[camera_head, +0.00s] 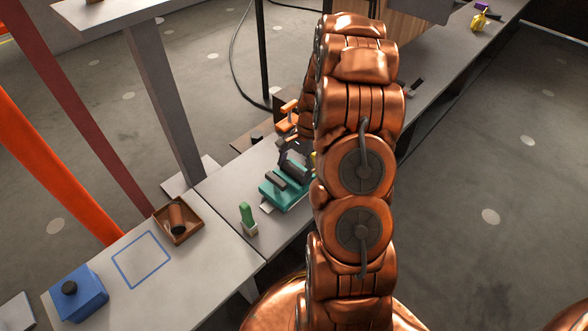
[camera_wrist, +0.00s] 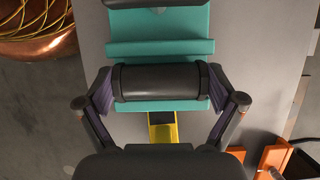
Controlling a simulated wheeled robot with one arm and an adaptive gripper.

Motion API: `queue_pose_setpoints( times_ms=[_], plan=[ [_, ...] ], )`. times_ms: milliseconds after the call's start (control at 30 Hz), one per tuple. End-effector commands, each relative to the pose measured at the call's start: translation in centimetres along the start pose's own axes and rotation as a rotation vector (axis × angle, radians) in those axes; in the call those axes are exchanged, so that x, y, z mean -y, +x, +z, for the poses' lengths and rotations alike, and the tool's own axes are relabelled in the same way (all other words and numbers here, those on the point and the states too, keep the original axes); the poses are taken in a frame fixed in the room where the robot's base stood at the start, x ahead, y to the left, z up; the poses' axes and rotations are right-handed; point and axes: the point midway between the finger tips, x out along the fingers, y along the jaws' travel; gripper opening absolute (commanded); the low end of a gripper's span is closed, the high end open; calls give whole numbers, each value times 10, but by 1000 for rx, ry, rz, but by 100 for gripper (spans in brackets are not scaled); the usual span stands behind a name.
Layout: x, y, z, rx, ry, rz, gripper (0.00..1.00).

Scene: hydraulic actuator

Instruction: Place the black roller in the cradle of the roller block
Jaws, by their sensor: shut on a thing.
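The black roller (camera_wrist: 160,82) lies crosswise in the wrist view, with one gripper finger at each end. My gripper (camera_wrist: 162,92) is shut on it, and its pads press the roller's ends. The teal roller block (camera_wrist: 160,47) is directly behind and below the roller, with raised ridges across it. In the head view the roller (camera_head: 294,170) is at the far right part of the block (camera_head: 289,199). Whether the roller rests in the cradle or hangs just above it cannot be told. A second dark bar (camera_head: 276,181) sits on the block.
A yellow piece (camera_wrist: 163,127) is just below the block in the wrist view. Orange parts (camera_wrist: 273,158) stand at the lower right.

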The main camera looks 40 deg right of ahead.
Motion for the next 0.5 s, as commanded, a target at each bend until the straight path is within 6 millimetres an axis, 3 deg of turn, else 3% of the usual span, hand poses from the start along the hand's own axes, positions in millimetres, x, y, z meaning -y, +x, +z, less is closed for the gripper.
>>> queue_pose_setpoints(
  times_ms=[33, 67, 133, 500],
  plan=[
    [0, 1, 0, 1, 0, 0, 37],
    [0, 1, 0, 0, 0, 0, 95],
    [0, 1, 0, 0, 0, 0, 100],
    [0, 0, 0, -1, 0, 0, 100]
  ],
)
